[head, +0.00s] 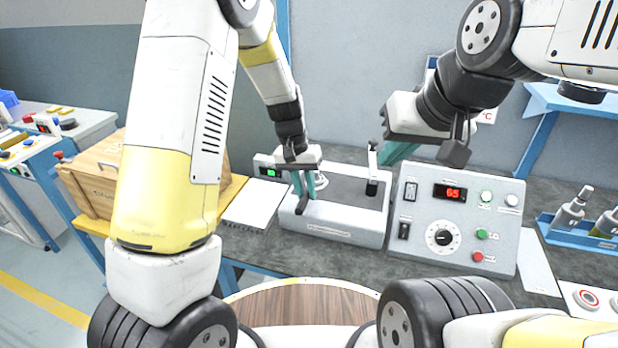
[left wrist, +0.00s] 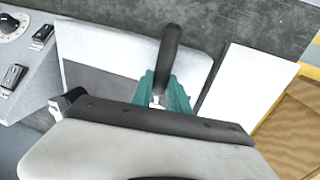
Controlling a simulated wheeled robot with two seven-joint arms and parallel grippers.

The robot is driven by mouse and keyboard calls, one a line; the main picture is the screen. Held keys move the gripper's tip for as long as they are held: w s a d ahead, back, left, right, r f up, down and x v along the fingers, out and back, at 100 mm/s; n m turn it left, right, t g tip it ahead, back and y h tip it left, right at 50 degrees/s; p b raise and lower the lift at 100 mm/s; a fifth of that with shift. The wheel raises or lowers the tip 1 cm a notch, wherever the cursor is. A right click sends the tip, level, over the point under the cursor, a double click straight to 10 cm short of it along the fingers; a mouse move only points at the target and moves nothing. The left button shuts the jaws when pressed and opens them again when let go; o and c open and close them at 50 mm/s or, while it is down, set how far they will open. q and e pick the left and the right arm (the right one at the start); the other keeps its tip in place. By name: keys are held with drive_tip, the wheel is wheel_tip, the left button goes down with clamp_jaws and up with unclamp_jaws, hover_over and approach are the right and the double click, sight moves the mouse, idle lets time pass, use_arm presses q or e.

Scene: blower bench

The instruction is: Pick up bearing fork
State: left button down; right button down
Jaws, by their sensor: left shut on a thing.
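My left gripper (head: 304,184) is low over the left part of a grey-white bench device (head: 345,234). Its teal fingers are shut on a dark, rounded handle, which I take to be the bearing fork (left wrist: 171,48). In the left wrist view the handle sticks out past the fingertips (left wrist: 160,92). The dark piece (head: 301,206) also shows below the fingers in the head view. The rest of the fork is hidden, and I cannot tell whether it is clear of the device. My right gripper (head: 398,153) hangs high above the device's right side; its fingers are mostly hidden.
A black-and-white upright lever (head: 372,172) stands on the device. Right of it is a control box (head: 459,222) with a red display and knob. A white sheet (head: 252,205) lies left of the device. A wooden box (head: 97,170) stands further left; a blue bottle rack (head: 580,236) is far right.

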sight(306, 191)
use_arm(q)
drive_tip(key=shift+r, duration=0.1)
wheel_tip(306, 191, up, 10)
idle(0.4)
